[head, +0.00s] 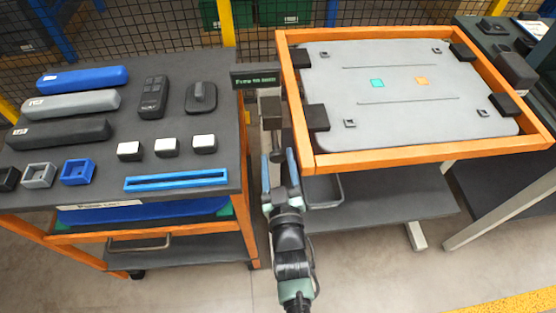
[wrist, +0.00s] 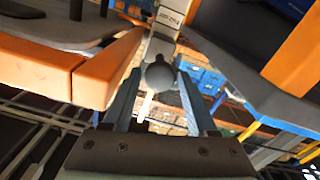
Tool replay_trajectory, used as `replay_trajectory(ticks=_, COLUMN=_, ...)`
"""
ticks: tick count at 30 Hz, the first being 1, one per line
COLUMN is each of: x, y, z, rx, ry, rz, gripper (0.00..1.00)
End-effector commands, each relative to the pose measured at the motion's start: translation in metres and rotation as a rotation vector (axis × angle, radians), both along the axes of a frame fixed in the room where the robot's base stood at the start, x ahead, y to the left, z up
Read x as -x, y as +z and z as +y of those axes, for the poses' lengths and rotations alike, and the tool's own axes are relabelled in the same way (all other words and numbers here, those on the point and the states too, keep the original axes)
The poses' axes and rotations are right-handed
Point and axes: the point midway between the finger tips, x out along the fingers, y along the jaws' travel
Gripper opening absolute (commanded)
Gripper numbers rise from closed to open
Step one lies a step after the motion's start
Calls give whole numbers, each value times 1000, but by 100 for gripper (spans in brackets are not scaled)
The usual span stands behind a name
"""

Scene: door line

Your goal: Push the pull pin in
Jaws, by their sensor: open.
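The pull pin shows in the wrist view as a dark grey round knob (wrist: 158,75) in front of a light grey metal post. In the head view, a small dark fitting with a thin stem (head: 272,122) hangs below the sign, between the cart and the orange frame; I take it for the pin's mount. My gripper (head: 279,165) is just below this fitting in the head view. Its blue fingers are open, and in the wrist view the knob shows between the fingertips (wrist: 158,82). I cannot tell whether either finger touches it or how far the pin stands out.
A small dark sign (head: 255,79) with green text is above the fitting. The orange frame (head: 430,153) with a grey door panel (head: 400,115) is close on the right. A cart (head: 200,112) with blue, grey and black parts stands on the left. The gap between them is narrow.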

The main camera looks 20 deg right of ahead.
Motion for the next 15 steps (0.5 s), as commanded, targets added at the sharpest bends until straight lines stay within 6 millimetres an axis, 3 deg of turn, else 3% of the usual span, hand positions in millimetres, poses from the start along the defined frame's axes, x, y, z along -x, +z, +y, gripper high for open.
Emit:
replay_trajectory(ticks=1, x=0, y=0, z=0, rx=0, ry=0, rz=0, gripper=55)
replay_trajectory(ticks=10, x=0, y=0, z=0, rx=0, ry=0, rz=0, gripper=1)
replay_trajectory(ticks=15, x=0, y=0, z=0, rx=0, ry=0, rz=0, gripper=0)
